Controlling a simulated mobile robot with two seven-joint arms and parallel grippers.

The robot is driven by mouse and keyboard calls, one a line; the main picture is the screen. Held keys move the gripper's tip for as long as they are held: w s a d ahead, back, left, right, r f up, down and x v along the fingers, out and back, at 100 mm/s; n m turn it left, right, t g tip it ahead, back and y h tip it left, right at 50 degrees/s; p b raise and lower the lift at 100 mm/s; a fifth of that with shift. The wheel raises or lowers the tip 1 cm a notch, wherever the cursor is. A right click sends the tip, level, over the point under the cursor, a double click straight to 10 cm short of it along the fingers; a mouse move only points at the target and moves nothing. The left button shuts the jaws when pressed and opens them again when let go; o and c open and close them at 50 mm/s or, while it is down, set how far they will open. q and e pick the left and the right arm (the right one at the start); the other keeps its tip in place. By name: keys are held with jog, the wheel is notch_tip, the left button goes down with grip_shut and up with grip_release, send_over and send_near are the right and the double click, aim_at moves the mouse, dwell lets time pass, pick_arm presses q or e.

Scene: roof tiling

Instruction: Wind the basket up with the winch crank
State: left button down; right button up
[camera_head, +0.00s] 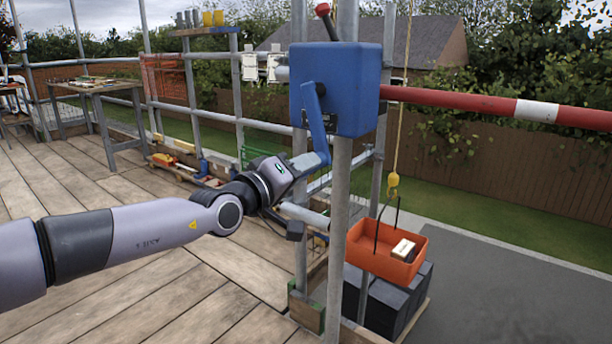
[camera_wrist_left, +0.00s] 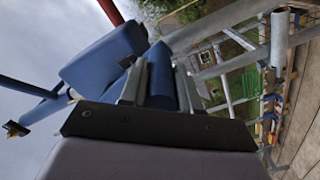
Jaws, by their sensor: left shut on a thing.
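The blue winch box (camera_head: 345,92) is on an upright scaffold pole, and its blue crank (camera_head: 316,120) hangs down on the near side. My left gripper (camera_head: 307,163) is shut on the handle at the crank's lower end. In the left wrist view the blue handle (camera_wrist_left: 162,77) lies between the fingers, with the winch box (camera_wrist_left: 105,60) behind. The orange basket (camera_head: 376,258) hangs on a yellow rope and hook (camera_head: 393,184), right of the pole. It holds a small pale packet (camera_head: 403,249). Whether it touches the dark blocks below is unclear. My right gripper is not in view.
Dark grey blocks (camera_head: 385,302) stand beneath the basket. A red and white bar (camera_head: 480,103) runs right from the winch. Scaffold poles and a guardrail edge the wooden deck (camera_head: 150,285). A workbench (camera_head: 97,86) stands at the back left.

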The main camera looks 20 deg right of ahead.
pick_arm(q)
jog(key=shift+w+a+f, duration=0.15)
jog(key=shift+w+a, duration=0.4)
jog(key=shift+w, duration=0.1)
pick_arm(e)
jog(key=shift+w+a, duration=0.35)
pick_arm(q)
jog(key=c, duration=0.8)
grip_release()
jog(key=shift+s, duration=0.1)
jog(key=shift+s+a+r, duration=0.2)
jog(key=shift+s+a, duration=0.1)
jog(key=shift+a, duration=0.05)
jog(key=p+v, duration=0.2)
jog(key=v, duration=0.4)
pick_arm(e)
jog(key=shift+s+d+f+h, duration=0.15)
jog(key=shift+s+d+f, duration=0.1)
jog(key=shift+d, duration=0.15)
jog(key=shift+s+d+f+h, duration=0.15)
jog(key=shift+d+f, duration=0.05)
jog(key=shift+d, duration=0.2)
